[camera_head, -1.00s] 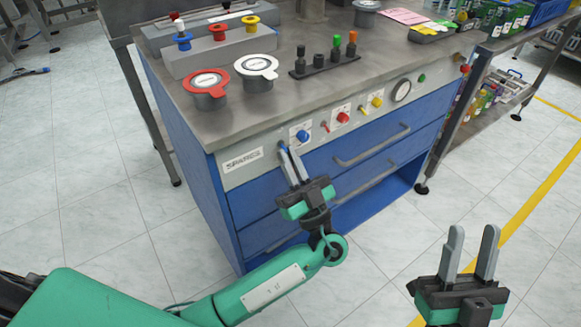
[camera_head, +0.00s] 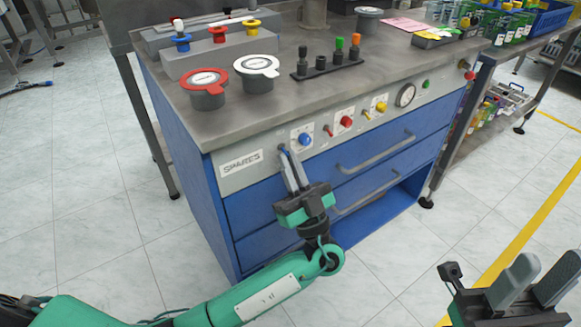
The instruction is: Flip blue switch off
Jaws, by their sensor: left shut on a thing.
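The front panel of the blue cabinet (camera_head: 244,185) carries a blue knob (camera_head: 305,139) with a small switch lever to its left. My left gripper (camera_head: 287,153) reaches up to the panel from below. Its fingertips are together at the blue switch lever (camera_head: 281,147), just left of the blue knob. The fingers hide most of the lever, so I cannot tell its position. My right gripper (camera_head: 540,268) is at the lower right, with its two fingers apart and nothing between them, away from the cabinet.
A red knob (camera_head: 346,121) and a yellow knob (camera_head: 381,106) with their own levers sit farther right on the panel, before a gauge (camera_head: 406,95). Drawer handles (camera_head: 375,154) stick out below. Lidded pots (camera_head: 207,88) stand on the top. The floor in front is clear.

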